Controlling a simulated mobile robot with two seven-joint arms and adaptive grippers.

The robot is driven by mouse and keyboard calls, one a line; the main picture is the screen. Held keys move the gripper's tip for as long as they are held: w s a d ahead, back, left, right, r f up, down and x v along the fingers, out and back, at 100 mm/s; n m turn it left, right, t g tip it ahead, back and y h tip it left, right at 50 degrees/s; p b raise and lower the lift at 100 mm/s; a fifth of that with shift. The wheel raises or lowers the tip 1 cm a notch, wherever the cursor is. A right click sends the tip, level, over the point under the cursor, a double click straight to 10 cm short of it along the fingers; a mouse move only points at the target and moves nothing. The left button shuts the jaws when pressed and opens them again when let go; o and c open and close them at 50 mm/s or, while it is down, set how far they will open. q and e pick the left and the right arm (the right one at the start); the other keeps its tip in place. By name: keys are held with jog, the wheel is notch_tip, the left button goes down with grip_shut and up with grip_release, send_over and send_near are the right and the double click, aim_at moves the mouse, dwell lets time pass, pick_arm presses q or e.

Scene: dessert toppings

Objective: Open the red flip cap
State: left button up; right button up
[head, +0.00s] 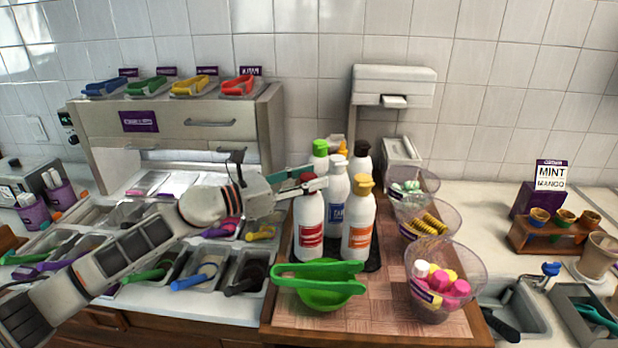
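A white bottle with a red label (309,228) stands upright at the front left of a group of bottles on a dark mat (372,258). Its red flip cap (308,178) shows only in part between and behind the fingers of my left gripper (309,181). The gripper reaches in from the left at cap height, with its fingers at the cap. Whether they touch the cap or are closed on it cannot be made out. Whether the lid is lifted is hidden. My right gripper is not in view.
A white bottle with a blue label (338,200) and an orange-capped bottle (358,225) stand close on the right. A green-capped bottle (320,152) and a black-capped one (361,158) stand behind. A green bowl (318,297) is in front. Clear cups (446,262) line the right.

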pick_arm(q)
jog(key=shift+c, duration=1.3)
jog(key=shift+r, duration=0.1)
jog(key=shift+r+n, duration=0.1)
jog(key=shift+n, duration=0.4)
jog(key=shift+w+a+r+n+y, duration=0.15)
jog(key=shift+r+n+y, duration=0.1)
jog(key=shift+n, duration=0.35)
jog(key=shift+w+r+n+y, duration=0.15)
jog(key=shift+n+y, duration=0.1)
jog(key=shift+n, duration=0.35)
jog(key=shift+w+a+r+n+g, duration=0.1)
jog(key=shift+w+n+g, duration=0.2)
jog(key=shift+n, duration=0.4)
jog(key=shift+w+r+n+g, duration=0.1)
jog(key=shift+n+g, duration=0.3)
jog(key=shift+n, duration=0.3)
